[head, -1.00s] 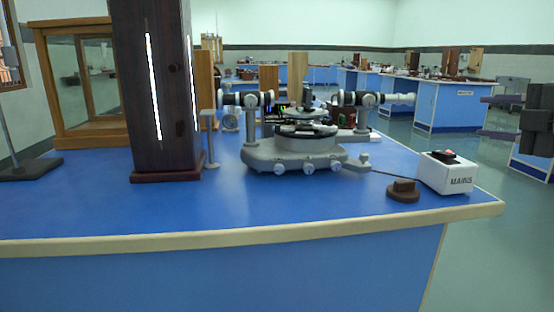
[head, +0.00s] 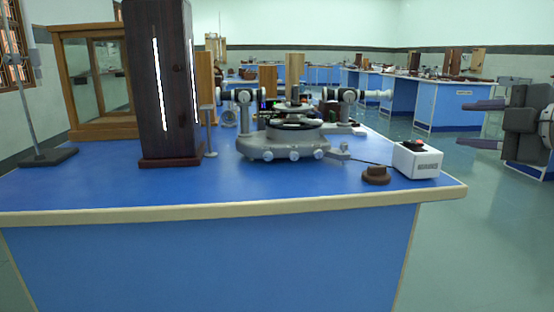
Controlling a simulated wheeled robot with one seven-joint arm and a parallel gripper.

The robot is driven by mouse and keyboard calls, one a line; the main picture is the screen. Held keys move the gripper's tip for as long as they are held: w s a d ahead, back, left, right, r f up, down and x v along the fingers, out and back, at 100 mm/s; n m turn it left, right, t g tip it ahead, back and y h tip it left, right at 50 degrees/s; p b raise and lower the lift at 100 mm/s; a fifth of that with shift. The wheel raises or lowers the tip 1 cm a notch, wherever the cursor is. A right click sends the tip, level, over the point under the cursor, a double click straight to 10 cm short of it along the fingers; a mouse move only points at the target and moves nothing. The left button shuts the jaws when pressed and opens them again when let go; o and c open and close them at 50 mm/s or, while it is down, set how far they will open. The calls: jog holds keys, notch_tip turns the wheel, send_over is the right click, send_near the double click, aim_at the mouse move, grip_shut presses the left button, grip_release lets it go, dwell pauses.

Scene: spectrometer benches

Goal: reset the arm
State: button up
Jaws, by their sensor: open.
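My gripper (head: 487,123) is at the right edge of the head view. Its two dark fingers point left and stand apart, with nothing between them. It hangs over the floor aisle, to the right of the near bench, clear of everything on it. The rest of my arm is mostly out of the picture.
A blue bench (head: 95,185) fills the front. On it stand a spectrometer (head: 285,146), a dark lamp housing (head: 163,95) with bright slits, a white mains box (head: 417,159), a small brown block (head: 375,176) and a wooden case (head: 103,130). Floor (head: 465,240) at right is free.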

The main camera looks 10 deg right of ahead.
jog(key=s+a+f+m+g+p, duration=0.15)
jog(key=a+f+m, duration=0.35)
jog(key=a, duration=0.6)
jog(key=s+a+f+m+g, duration=0.1)
jog(key=a+f+m+g, duration=0.2)
jog(key=a+f, duration=0.5)
jog(key=s+a+f+m+g+h, duration=0.1)
jog(key=a+f+m, duration=0.3)
jog(key=f, duration=0.4)
jog(key=s+a+f+m+g+h, duration=0.2)
jog(key=s+a+f+m+g, duration=0.2)
jog(key=f, duration=0.5)
jog(key=shift+s+a+m+p, duration=0.2)
jog(key=shift+a+m+p, duration=0.25)
jog(key=shift+a, duration=0.65)
